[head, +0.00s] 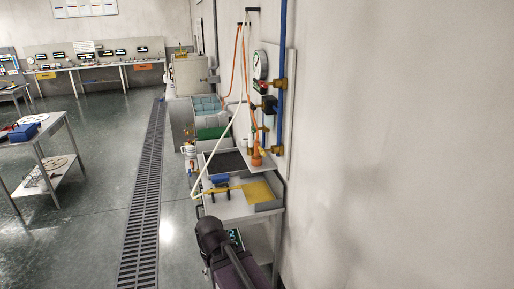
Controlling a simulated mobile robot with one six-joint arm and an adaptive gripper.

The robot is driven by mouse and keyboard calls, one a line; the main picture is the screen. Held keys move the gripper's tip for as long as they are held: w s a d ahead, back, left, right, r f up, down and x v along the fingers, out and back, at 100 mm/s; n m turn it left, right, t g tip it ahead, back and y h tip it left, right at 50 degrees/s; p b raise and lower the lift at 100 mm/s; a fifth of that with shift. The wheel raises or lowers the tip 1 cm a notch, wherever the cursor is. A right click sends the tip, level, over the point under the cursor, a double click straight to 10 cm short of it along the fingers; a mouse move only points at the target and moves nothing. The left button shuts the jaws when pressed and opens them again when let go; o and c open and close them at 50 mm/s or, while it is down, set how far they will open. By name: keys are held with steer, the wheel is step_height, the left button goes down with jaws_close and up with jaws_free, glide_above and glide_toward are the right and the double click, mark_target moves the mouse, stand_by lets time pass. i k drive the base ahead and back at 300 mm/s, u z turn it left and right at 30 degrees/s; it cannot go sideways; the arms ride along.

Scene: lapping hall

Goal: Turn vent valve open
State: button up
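A wall panel (290,62) on the right wall carries a round gauge (260,65), a blue vertical pipe (283,50) and brass fittings (279,84). A small dark part with red (262,86) sits below the gauge, and a dark blue-black fitting (269,103) lies lower down. The view is too small to tell which of these is the vent valve or how its handle stands. Dark parts of my own arm show at the bottom centre, below and in front of the panel. I cannot make out my gripper's fingers.
A metal bench (236,208) with a yellow sheet (258,191) and a dark tray stands under the panel. Orange and pale hoses (222,140) hang over it. A floor grate (144,200) runs along the left; a table (40,135) stands beyond open floor.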

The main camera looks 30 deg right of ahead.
mark_target(262, 152)
steer(key=z, duration=0.35)
steer(key=i, duration=0.95)
steer(key=z, duration=0.55)
